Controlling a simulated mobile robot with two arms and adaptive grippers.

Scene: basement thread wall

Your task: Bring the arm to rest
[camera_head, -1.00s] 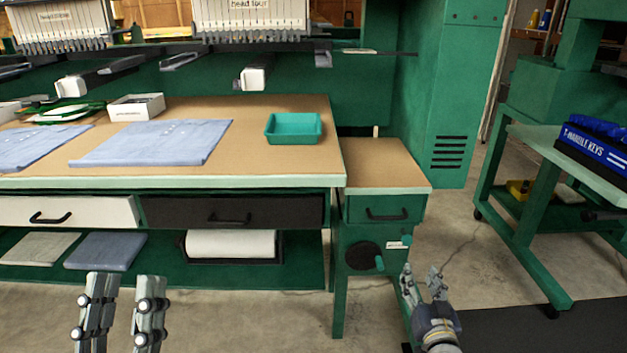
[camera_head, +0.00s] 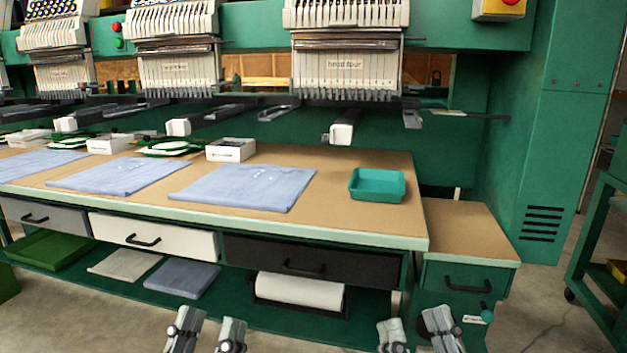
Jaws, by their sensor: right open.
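My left gripper (camera_head: 206,332) shows at the bottom edge, left of the middle, with its two fingers apart and nothing between them. My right gripper (camera_head: 413,330) shows at the bottom edge, right of the middle, in front of the lower shelf and the small green cabinet. Its fingers are spread and hold nothing. Both grippers are below the tabletop's level in the picture, and neither is seen touching anything. The rest of both arms is out of view.
The long worktable (camera_head: 345,213) bears folded blue shirts (camera_head: 245,187), a teal tray (camera_head: 377,184) and a white box (camera_head: 231,150). A green side cabinet (camera_head: 465,284) adjoins it at right. A white roll (camera_head: 300,290) sits underneath.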

